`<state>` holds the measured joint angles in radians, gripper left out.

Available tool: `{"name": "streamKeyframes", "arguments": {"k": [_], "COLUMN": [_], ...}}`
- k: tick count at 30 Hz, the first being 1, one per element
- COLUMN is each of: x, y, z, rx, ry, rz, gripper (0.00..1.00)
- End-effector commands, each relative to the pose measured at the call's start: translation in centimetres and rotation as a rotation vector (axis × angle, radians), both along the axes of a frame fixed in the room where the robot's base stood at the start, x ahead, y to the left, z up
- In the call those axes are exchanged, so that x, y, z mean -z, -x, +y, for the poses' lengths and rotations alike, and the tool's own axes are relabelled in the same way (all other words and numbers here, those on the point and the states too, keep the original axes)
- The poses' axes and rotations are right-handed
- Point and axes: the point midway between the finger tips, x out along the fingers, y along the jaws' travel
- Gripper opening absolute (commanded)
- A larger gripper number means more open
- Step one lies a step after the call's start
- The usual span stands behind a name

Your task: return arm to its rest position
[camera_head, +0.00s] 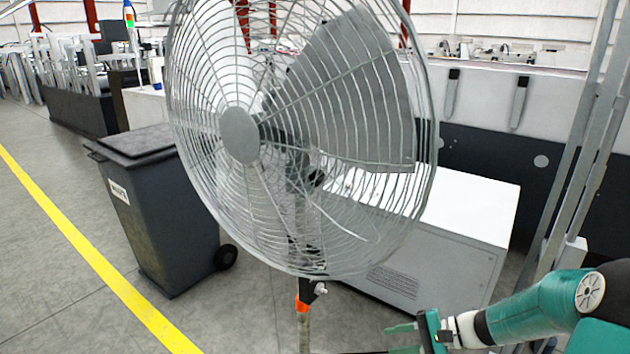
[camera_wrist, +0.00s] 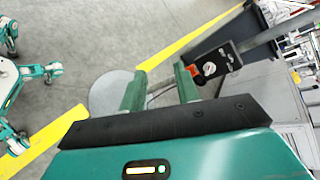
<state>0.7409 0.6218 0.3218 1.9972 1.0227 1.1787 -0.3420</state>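My arm (camera_head: 545,306) reaches in from the lower right in the head view. My gripper (camera_head: 398,339) is at its left end, low and to the right of the fan's pole. In the wrist view my gripper (camera_wrist: 160,85) has its two green fingers apart, with nothing held between them.
A large caged fan (camera_head: 240,135) stands close in front. Its round base (camera_wrist: 108,95) lies on the floor. A dark wheeled bin (camera_head: 165,215) is left, a white cabinet (camera_head: 465,215) behind, metal posts (camera_head: 592,130) right. Floor beyond the yellow line (camera_head: 85,245) is clear.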

Motion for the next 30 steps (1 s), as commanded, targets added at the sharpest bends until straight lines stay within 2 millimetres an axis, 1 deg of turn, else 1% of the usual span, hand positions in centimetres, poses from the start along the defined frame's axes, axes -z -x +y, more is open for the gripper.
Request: {"name": "streamKeyframes", "arguments": {"k": [1, 6, 13, 21, 30], "x": [-1.2, -4.2, -8.3, -13.0, -17.8], "y": [0.8, 3.8, 7.9, 12.7, 17.8], "z": [0.9, 2.8, 4.3, 5.0, 4.8], "rx": [-0.048, -0.182, -0.323, -0.426, -0.469], "ry": [0.065, 0.276, 0.552, 0.853, 1.140], "rz": [-0.009, -0.034, -0.101, -0.230, -0.434], "gripper": [0.32, 0.32, 0.32, 0.32, 0.32]}}
